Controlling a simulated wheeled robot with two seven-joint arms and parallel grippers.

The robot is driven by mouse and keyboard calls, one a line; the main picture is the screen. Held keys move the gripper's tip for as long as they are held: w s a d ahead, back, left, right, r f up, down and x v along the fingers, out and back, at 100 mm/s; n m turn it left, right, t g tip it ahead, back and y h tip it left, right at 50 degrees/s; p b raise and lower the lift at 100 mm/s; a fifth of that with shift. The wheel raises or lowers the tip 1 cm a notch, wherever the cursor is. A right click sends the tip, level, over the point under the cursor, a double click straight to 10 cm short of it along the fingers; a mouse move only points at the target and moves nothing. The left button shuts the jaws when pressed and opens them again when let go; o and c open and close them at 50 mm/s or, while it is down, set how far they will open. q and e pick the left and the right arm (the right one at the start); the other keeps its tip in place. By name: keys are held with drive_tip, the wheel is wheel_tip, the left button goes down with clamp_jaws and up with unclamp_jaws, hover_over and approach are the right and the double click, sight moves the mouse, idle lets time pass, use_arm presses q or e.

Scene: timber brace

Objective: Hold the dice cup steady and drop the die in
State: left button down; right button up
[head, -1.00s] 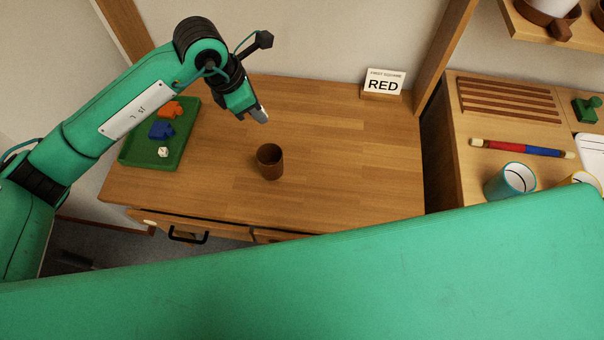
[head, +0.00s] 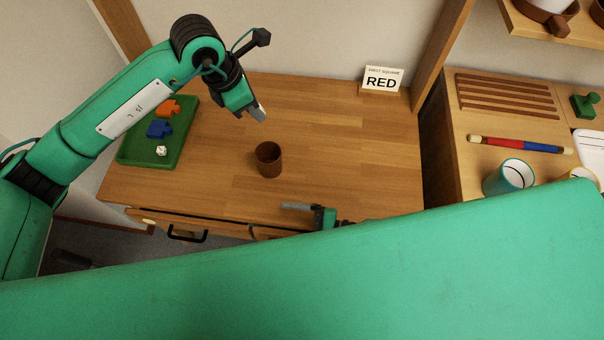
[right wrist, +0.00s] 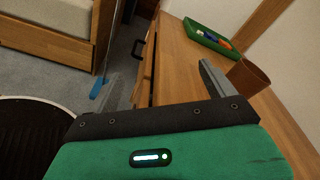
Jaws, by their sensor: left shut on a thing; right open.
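The brown dice cup (head: 268,160) stands upright on the wooden table, and it also shows in the right wrist view (right wrist: 248,77) beyond the right-hand finger. A small white die (head: 161,151) lies in the green tray (head: 178,158) at the table's left. My left gripper (head: 259,113) is above and behind the cup, pointing down and apart from it. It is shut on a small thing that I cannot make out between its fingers. My right gripper (head: 298,207) is open and empty at the table's front edge, nearer than the cup and to its right; both fingers show in the right wrist view (right wrist: 160,72).
An orange piece (head: 168,108) and a blue piece (head: 159,129) share the tray. A sign reading RED (head: 381,79) stands at the back right. My green arm covers the foreground. The table right of the cup is clear. Mugs (head: 509,177) stand on the right-hand cabinet.

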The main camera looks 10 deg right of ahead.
wheel_tip(320, 180, up, 6)
drive_tip(key=w+d+m+t+y, duration=0.1)
drive_tip(key=w+m, duration=0.1)
drive_tip(key=w, duration=0.1)
drive_tip(key=m+t+h, duration=0.3)
drive_tip(key=m+t, duration=0.2)
drive_tip(key=m, duration=0.4)
approach(260, 155)
drive_tip(key=v, duration=0.3)
drive_tip(key=shift+w+d+f, duration=0.1)
drive_tip(key=shift+w+f, duration=0.05)
drive_tip(key=shift+w, duration=0.25)
drive_tip(key=x, duration=1.1)
drive_tip(key=shift+a, duration=0.35)
drive_tip(key=c, duration=1.1)
